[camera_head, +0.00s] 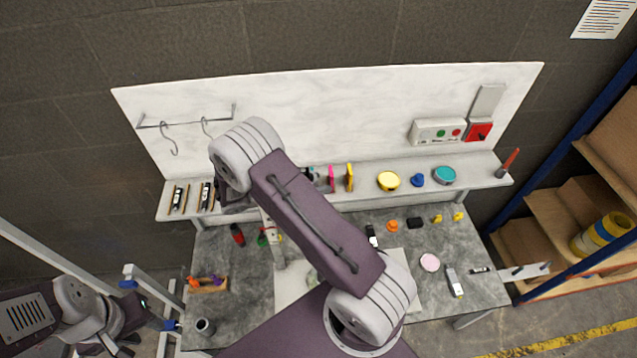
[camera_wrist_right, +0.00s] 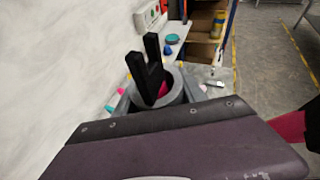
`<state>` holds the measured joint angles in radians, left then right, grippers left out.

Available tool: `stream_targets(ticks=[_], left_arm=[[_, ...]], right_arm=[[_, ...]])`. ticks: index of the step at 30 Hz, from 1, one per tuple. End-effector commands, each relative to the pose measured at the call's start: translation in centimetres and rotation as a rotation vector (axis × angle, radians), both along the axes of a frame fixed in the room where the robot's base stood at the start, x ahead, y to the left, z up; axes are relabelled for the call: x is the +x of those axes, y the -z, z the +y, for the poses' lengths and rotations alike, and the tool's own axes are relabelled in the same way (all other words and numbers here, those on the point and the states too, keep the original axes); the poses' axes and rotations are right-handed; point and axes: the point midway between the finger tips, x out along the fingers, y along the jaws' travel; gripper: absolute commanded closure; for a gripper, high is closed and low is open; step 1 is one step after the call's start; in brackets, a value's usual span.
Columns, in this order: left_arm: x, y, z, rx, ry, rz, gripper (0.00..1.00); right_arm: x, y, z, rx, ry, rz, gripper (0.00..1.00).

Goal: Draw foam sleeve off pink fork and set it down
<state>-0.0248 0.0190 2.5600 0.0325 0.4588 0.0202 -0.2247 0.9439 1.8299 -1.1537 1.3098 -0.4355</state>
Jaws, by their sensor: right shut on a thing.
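In the right wrist view, the black fingers of my right gripper (camera_wrist_right: 146,66) are at a thick grey ring, which looks like the foam sleeve (camera_wrist_right: 181,92). A bit of pink, apparently the pink fork (camera_wrist_right: 162,90), shows inside the ring. Another pink piece (camera_wrist_right: 290,127) shows at the right, past my purple arm link; I cannot tell if it is the same fork. In the head view, my right arm hides its gripper, the sleeve and the fork. My left gripper (camera_head: 146,330) is at the lower left, away from the sleeve; its finger opening is unclear.
A shelf (camera_head: 292,193) with several small items runs along the white back panel (camera_head: 330,110). The grey table (camera_head: 420,222) below holds scattered small things. Shelving (camera_head: 560,215) stands at the right.

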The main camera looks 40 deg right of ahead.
Motion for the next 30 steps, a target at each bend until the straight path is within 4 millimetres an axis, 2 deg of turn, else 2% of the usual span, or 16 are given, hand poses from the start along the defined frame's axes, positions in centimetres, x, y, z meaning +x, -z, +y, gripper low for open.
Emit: stream_targets(ticks=[8, 30], left_arm=[[0.0, -0.4, 0.0, 0.0, 0.0, 0.0, 0.64], [0.0, -3.3, 0.0, 0.0, 0.0, 0.0, 0.64]], right_arm=[[0.2, -0.5, 0.2, 0.002, -0.004, -0.006, 0.97], [0.5, -4.3, 0.6, -0.002, -0.003, -0.006, 0.97]])
